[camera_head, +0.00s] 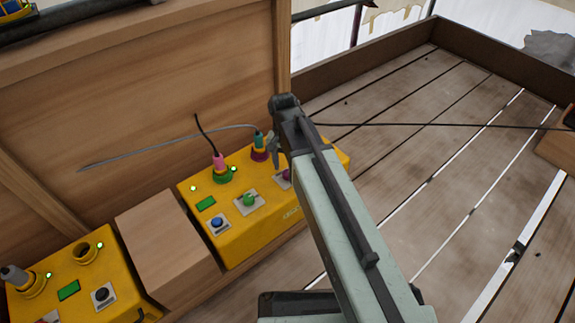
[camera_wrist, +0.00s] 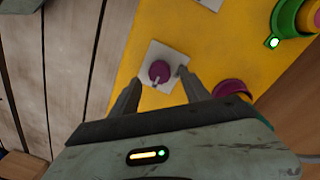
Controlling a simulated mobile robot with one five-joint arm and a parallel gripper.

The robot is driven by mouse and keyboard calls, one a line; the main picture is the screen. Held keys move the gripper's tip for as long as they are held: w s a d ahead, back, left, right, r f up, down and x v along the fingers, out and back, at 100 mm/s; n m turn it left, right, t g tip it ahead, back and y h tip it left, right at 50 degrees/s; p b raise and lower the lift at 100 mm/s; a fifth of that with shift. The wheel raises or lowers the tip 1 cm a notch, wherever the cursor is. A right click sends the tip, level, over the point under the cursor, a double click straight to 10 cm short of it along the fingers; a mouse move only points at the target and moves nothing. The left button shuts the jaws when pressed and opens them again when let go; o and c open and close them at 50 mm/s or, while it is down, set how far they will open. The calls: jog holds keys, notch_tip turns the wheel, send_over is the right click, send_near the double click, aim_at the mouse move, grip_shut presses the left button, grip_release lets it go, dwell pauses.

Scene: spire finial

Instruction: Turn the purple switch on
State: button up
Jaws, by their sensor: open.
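The purple switch (camera_wrist: 159,71) is a round knob with a pale pointer mark on a white square plate, on top of a yellow box (camera_head: 238,240). In the head view the purple switch (camera_head: 286,175) is partly hidden by my arm. My gripper (camera_wrist: 158,77) is open, with one finger on each side of the knob in the wrist view. I cannot tell whether the fingers touch it. In the head view the gripper (camera_head: 275,148) is over the box's right part, and its fingers are mostly hidden.
Nearby on the box are a green knob (camera_head: 249,199), a blue button (camera_head: 217,223), a pink plug (camera_head: 219,162) and a teal plug (camera_head: 259,139) with cables. A wooden block (camera_head: 165,245) separates it from another yellow box (camera_head: 75,285). A wooden panel stands behind. Plank floor lies right.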

aim_at(287, 172)
notch_tip(287, 172, up, 6)
jog(key=p, duration=0.4)
jog(key=shift+a+f, duration=0.1)
jog(key=shift+f, duration=0.1)
jog(key=shift+f, duration=0.15)
jog(key=s+d+r+n+p, duration=0.1)
jog(key=s+d+r+p, duration=0.2)
jog(key=d, duration=0.4)
jog(key=s+d+r+n+p, duration=0.1)
jog(key=s+d+r+p, duration=0.2)
jog(key=d, duration=0.4)
notch_tip(287, 172, up, 38)
jog(key=n+p, duration=0.1)
jog(key=p, duration=3.6)
jog(key=shift+w+y+p, duration=0.15)
jog(key=shift+y+p, duration=0.15)
jog(key=shift+p, duration=0.05)
